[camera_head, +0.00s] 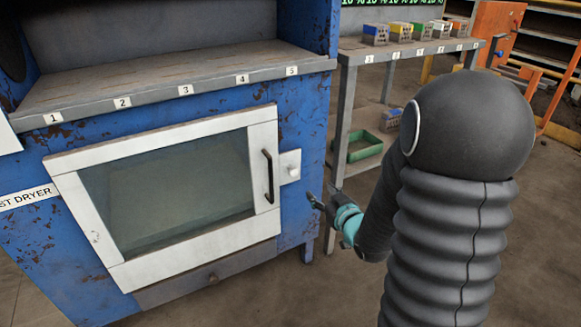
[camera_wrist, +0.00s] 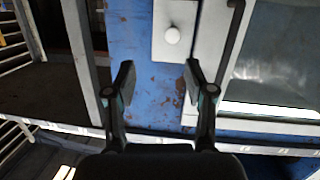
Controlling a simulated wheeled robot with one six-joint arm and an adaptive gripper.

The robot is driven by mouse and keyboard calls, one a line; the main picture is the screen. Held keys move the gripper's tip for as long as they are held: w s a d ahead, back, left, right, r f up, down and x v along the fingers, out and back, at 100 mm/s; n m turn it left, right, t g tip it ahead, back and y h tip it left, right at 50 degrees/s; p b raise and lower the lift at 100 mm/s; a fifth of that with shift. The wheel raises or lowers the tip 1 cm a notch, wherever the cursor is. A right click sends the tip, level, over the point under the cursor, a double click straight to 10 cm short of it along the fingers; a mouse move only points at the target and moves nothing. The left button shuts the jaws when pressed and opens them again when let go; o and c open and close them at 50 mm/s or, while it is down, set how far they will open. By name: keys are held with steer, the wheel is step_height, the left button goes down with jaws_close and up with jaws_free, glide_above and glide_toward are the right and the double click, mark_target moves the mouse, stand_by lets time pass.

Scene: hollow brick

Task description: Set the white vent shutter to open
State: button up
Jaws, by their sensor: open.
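I cannot tell the shutter's setting.
The white-framed glass door (camera_head: 165,190) is shut, with a black handle (camera_head: 268,176) close to the plate. A numbered shelf (camera_head: 170,78) juts out above. A grey rack (camera_head: 345,115) with small coloured boxes and a green tray (camera_head: 364,146) stands at the right.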

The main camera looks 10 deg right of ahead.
mark_target(295, 172)
steer(key=w+a, duration=0.1)
steer(key=w, duration=0.3)
steer(key=w+a+f+t+y+p, duration=0.1)
steer(key=w+a, duration=0.1)
steer(key=w, duration=0.2)
steer(key=w+a+y+p, duration=0.1)
steer(key=w+a, duration=0.1)
steer(key=w, duration=0.2)
steer(key=shift+w+f+t, duration=0.2)
steer(key=shift+f+t, duration=0.05)
steer(key=shift+t, duration=0.15)
jaws_close()
